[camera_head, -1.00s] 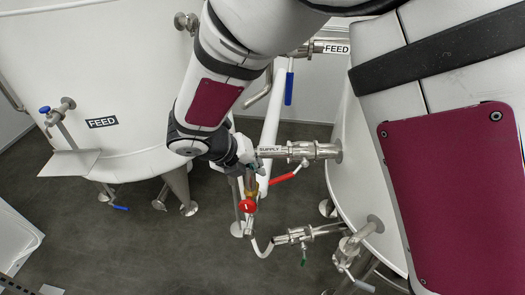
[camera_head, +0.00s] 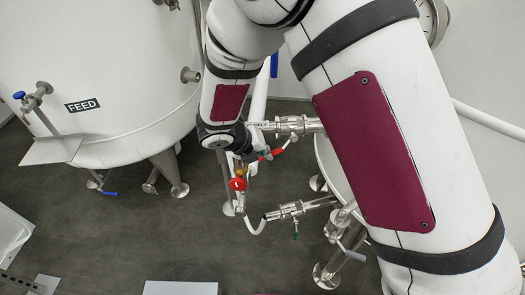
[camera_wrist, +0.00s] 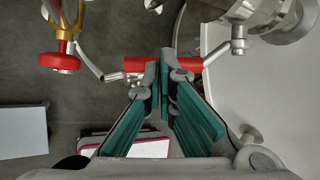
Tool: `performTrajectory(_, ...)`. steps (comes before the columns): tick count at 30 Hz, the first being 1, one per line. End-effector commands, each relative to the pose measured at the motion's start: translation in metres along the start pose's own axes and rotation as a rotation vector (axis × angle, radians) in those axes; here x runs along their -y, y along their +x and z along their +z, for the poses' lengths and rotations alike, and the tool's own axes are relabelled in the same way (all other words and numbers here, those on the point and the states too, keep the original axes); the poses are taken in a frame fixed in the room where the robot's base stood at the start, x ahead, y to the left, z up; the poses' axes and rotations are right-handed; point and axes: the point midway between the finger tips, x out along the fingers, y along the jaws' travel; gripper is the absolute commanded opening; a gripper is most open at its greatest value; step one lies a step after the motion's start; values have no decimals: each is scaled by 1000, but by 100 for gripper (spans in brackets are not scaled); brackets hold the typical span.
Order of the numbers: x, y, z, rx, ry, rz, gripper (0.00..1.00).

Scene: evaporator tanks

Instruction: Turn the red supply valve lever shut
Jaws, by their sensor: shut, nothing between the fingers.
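The red supply valve lever (camera_head: 277,152) slants up to the right below the pipe marked SUPPLY (camera_head: 290,126). In the wrist view the red lever (camera_wrist: 188,64) runs across the picture, with red showing on both sides of my fingertips. My gripper (camera_wrist: 165,60) has teal-padded fingers, shut with nothing held. Its tips overlap the middle of the lever and hide part of it; I cannot tell whether they touch it. In the head view my gripper (camera_head: 247,157) is small and partly hidden at the lever's left end.
A red round knob (camera_wrist: 60,62) on a brass fitting stands left of the lever; it also shows in the head view (camera_head: 238,184). A lower steel pipe valve (camera_head: 290,210) and tank walls lie close by. A FEED tank (camera_head: 110,60) stands left. Open floor lies between.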

Motion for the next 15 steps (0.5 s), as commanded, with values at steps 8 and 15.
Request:
performTrajectory(8,-1,1,0,0,-5,-10,0)
performTrajectory(15,-2,4,-2,0,-24,-54,0)
